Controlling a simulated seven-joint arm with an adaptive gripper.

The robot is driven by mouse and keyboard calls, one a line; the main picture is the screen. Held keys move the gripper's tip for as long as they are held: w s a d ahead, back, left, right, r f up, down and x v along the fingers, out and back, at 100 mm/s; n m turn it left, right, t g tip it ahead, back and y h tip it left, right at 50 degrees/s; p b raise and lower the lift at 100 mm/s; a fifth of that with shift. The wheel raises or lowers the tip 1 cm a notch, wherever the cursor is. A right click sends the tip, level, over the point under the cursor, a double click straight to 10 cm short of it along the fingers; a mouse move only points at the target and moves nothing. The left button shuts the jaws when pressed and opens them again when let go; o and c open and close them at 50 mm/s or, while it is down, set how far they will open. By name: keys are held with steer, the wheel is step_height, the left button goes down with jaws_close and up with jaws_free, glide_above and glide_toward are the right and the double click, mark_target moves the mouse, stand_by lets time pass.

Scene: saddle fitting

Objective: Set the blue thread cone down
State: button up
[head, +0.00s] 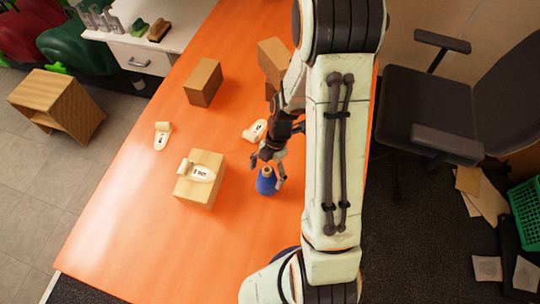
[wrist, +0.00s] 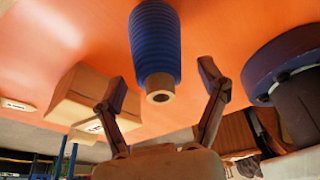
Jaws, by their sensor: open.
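The blue thread cone (head: 266,183) stands upright on the orange table, with its tan tip up. In the wrist view the ribbed blue cone (wrist: 155,45) shows large, its hollow tip facing the camera. My gripper (head: 269,171) is over the cone, with its fingers spread to either side. In the wrist view the gripper (wrist: 163,82) has a clear gap between each finger and the cone, and it holds nothing. The cone's base is cut off by the top edge of the wrist view.
A cardboard box (head: 188,191) with a cream labelled piece (head: 203,173) on top stands left of the cone. Similar cream pieces lie on the table (head: 161,136) and near my gripper (head: 255,131). More boxes (head: 203,82) stand farther back. The table's front left (head: 130,240) is clear.

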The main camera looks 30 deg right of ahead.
steer(key=v, duration=1)
steer(key=s+a+r+m+h, duration=0.1)
steer(key=s+a+r+m, duration=0.2)
steer(key=m, duration=0.4)
steer(key=s+a+r+m, duration=0.3)
steer(key=s+m, duration=0.3)
steer(key=m, duration=0.1)
steer(key=s+a+r+m+t+h, duration=0.1)
steer(key=s+a+r+m, duration=0.1)
steer(key=m, duration=0.5)
steer(key=shift+s+a+r+h, duration=0.35)
steer(key=shift+s+a, duration=0.3)
steer(key=shift+s, duration=0.5)
